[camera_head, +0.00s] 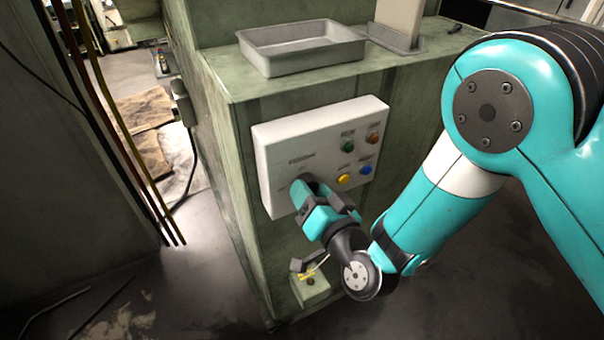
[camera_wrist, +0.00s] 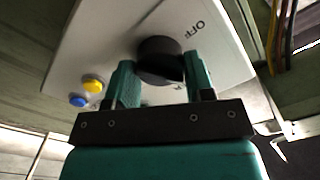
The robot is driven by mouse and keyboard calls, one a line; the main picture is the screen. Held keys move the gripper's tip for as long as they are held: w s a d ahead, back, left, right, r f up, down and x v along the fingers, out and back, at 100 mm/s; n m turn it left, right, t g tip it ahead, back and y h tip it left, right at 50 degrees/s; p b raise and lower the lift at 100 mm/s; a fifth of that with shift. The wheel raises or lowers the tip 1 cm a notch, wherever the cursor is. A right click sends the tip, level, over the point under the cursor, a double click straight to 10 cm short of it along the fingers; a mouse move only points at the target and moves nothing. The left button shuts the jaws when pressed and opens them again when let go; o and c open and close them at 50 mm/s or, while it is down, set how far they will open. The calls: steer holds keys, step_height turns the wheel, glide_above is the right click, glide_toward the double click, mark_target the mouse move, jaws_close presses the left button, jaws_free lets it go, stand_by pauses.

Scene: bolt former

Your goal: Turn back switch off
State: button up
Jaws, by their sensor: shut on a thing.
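The back switch is a round black knob (camera_wrist: 160,58) on a white control panel (camera_head: 270,155). In the wrist view the knob sits between my two fingers, and an "OFF" label shows beside it on the panel. My gripper (camera_wrist: 160,82) is shut on the knob, with one teal finger on each side. In the head view my gripper (camera_head: 308,190) reaches the panel's lower left and hides most of the knob. The knob's pointer direction cannot be made out.
The panel also has a green button (camera_head: 348,146), a red-brown button (camera_head: 372,138), a yellow button (camera_head: 343,179) and a blue button (camera_head: 366,170). A grey metal tray (camera_head: 300,62) stands on the machine's top. Cables hang at the left. Floor in front is clear.

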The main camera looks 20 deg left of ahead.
steer(key=shift+n+p, duration=2.15)
steer(key=shift+n, duration=0.75)
steer(key=o, duration=1.2)
steer(key=shift+c, duration=0.2)
